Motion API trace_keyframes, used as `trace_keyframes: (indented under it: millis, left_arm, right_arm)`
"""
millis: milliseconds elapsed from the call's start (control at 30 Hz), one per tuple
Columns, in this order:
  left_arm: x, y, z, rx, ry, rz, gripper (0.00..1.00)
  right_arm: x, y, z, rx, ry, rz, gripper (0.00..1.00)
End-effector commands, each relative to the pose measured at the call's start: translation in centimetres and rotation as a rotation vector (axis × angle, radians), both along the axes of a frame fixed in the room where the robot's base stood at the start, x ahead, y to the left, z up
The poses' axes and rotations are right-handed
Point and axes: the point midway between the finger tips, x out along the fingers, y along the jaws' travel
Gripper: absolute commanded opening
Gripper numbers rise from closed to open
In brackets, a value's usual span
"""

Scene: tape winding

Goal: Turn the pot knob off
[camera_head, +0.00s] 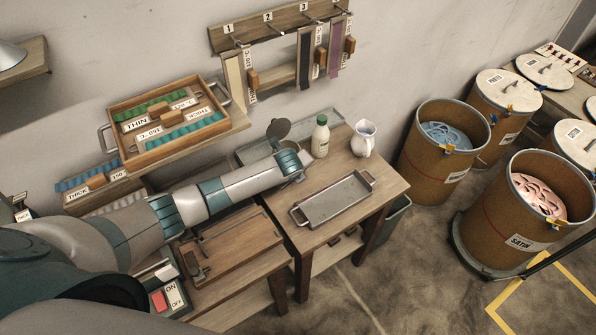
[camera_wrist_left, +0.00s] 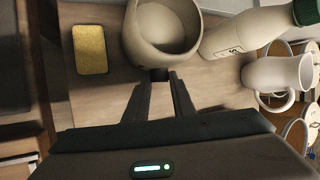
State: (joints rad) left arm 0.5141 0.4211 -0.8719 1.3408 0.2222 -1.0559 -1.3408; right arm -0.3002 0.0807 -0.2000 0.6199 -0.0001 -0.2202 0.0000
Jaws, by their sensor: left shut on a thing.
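The pot (camera_wrist_left: 165,32) is a round, cream vessel with an open top, seen at the upper middle of the left wrist view. A small dark knob (camera_wrist_left: 158,74) sits low on its near side. My left gripper (camera_wrist_left: 160,82) has its two dark fingertips at this knob and is shut on it. In the head view my left arm reaches across from the left to the table and hides most of the pot. A dark round lid-like piece (camera_head: 278,128) stands up behind the wrist. My right gripper is not in view.
A white bottle with a green cap (camera_head: 320,137) and a white pitcher (camera_head: 363,138) stand right of my wrist. A metal tray (camera_head: 333,200) lies on the table's front. The wrist view shows a yellow sponge (camera_wrist_left: 90,48). A wooden box of tape rolls (camera_head: 168,115) sits on the shelf left.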

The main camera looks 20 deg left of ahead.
Motion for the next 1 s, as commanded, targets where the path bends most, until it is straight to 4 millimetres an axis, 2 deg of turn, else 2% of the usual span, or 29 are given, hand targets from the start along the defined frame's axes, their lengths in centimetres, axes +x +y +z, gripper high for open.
trace_keyframes:
  millis: [533, 567, 600, 1000]
  left_arm:
    - [-0.06, 0.1, -0.05, -0.025, -0.033, 0.002, 0.01]
    - [-0.06, 0.1, -0.05, -0.025, -0.033, 0.002, 0.3]
    - [-0.06, 0.1, -0.05, -0.025, -0.033, 0.001, 0.4]
    - [-0.1, 0.07, 0.04, -0.025, -0.033, 0.001, 0.42]
  right_arm:
    - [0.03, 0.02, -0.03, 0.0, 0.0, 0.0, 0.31]
    - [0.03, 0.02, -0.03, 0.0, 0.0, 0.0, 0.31]
    - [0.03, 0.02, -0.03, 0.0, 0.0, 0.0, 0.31]
    - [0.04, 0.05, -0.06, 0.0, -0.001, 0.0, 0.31]
